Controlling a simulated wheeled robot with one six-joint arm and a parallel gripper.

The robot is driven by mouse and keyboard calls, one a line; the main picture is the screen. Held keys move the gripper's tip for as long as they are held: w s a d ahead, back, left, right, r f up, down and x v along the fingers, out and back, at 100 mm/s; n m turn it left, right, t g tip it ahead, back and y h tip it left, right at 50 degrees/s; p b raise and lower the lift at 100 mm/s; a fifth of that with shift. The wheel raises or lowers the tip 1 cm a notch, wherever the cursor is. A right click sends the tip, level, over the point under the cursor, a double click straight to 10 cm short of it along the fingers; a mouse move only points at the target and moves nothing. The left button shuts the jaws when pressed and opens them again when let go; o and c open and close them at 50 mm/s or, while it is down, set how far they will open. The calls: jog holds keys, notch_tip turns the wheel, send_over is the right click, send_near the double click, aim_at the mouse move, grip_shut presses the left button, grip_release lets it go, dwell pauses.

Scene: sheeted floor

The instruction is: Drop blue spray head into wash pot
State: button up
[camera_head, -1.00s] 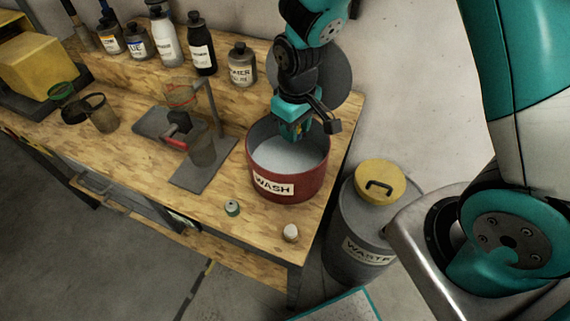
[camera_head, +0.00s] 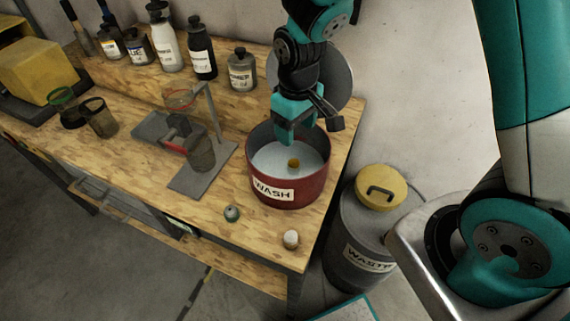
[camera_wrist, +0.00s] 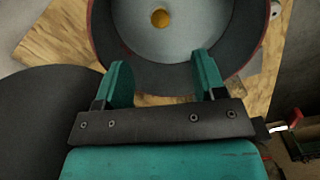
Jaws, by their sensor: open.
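The wash pot (camera_head: 312,188) is a dark red round tub labelled WASH, with pale grey contents, on the bench's right part. A small yellow-orange piece (camera_head: 293,163) is inside it; in the wrist view it shows as an orange disc (camera_wrist: 161,18). I cannot tell if this is the blue spray head; I see no plainly blue one. My gripper (camera_head: 288,139) is above the pot's far side, pointing down. In the wrist view its two teal fingers (camera_wrist: 163,82) are apart with nothing between them. A small grey-green piece (camera_head: 232,213) and a white-topped piece (camera_head: 291,239) stand on the bench.
Left of the pot is a grey stand (camera_head: 205,178) with mesh cups. Several bottles line the back shelf, including a grey one (camera_head: 242,70) nearest the arm. A yellow-lidded waste drum (camera_head: 362,240) stands on the floor to the right. The bench front is mostly clear.

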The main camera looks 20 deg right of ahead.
notch_tip(320, 180, up, 15)
jog(key=b, duration=0.1)
jog(key=shift+b, duration=0.35)
jog(key=shift+s, duration=0.1)
jog(key=s+a+n+y, duration=0.1)
jog(key=s+a+y, duration=0.1)
jog(key=s, duration=0.7)
jog(key=s+a+n+y+b, duration=0.1)
jog(key=s+a+y, duration=0.1)
jog(key=s, duration=0.6)
jog(key=shift+s+a+f, duration=0.15)
jog(key=shift+s+a, duration=0.2)
jog(key=shift+s, duration=0.05)
